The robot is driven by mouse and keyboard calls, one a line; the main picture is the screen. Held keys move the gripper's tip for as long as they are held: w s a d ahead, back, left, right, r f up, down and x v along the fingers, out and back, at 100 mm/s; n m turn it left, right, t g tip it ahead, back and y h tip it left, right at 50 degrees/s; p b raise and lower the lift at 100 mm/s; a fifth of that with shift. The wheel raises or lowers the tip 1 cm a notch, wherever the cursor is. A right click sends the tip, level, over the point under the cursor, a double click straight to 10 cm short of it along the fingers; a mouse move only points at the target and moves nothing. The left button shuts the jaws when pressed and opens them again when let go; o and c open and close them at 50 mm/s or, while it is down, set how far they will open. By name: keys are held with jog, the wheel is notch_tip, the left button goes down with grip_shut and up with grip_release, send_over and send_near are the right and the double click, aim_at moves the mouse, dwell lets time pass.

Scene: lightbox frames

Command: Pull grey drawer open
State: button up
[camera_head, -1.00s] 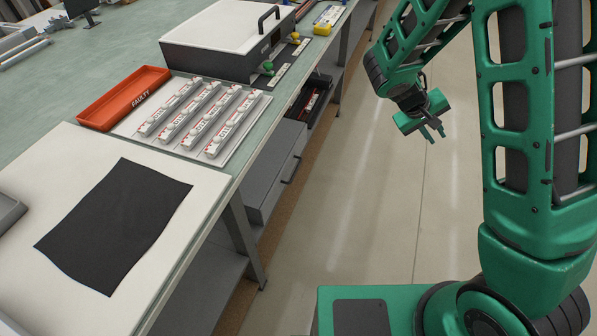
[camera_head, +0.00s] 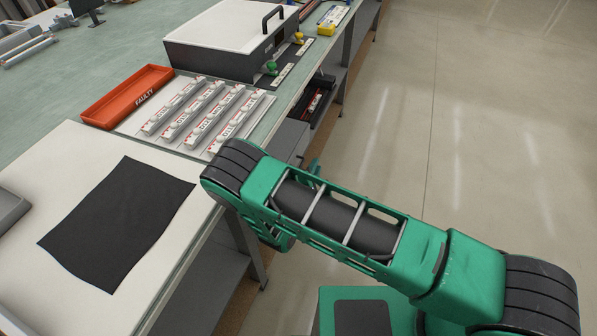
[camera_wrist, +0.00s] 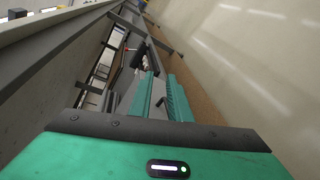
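The grey drawer (camera_head: 289,139) is under the bench edge. In the wrist view the drawer's grey body (camera_wrist: 122,103) lies just left of my fingers. A short dark piece that looks like its handle (camera_wrist: 160,101) shows between the two green fingers. My gripper (camera_wrist: 160,76) is open with a gap between the fingers, and I cannot tell whether either finger touches the handle. In the head view only a bit of my gripper (camera_head: 315,168) shows behind my arm.
A dark open tray or drawer (camera_head: 322,108) with red and white items sits farther along under the bench. A bench leg (camera_head: 247,246) stands near my arm. On top are a red FAULTY tray (camera_head: 126,97) and a grey case (camera_head: 225,45). The floor to the right is clear.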

jog(key=s+a+f+n+t+y, duration=0.1)
jog(key=s+a+f+n+y, duration=0.35)
jog(key=a+f, duration=0.25)
jog(key=x, duration=1)
jog(key=shift+w+d+r, duration=0.15)
jog(key=shift+w+d, duration=0.25)
jog(key=shift+w, duration=0.05)
jog(key=shift+h, duration=0.25)
grip_shut()
